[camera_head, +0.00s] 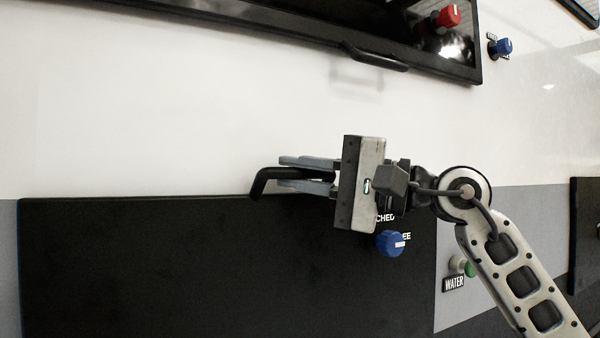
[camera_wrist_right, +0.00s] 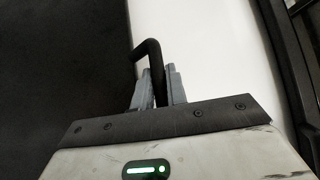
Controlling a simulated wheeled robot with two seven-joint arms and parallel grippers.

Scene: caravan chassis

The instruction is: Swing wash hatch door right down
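The wash hatch door (camera_head: 200,270) is a wide black panel at the lower left of the head view, below a white wall. It also fills the left of the right wrist view (camera_wrist_right: 60,70). A bent black bar handle (camera_head: 262,182) sits at its top edge and shows in the wrist view (camera_wrist_right: 150,48). My right gripper (camera_head: 306,174) reaches in from the right, with one finger on each side of the bar. The fingers appear closed on it, hiding part of the handle. The door looks upright, about flush with the wall. My left gripper is out of view.
A blue knob (camera_head: 390,243) with a partly hidden label sits just below my right gripper. A green knob (camera_head: 468,268) marked WATER is to the right.

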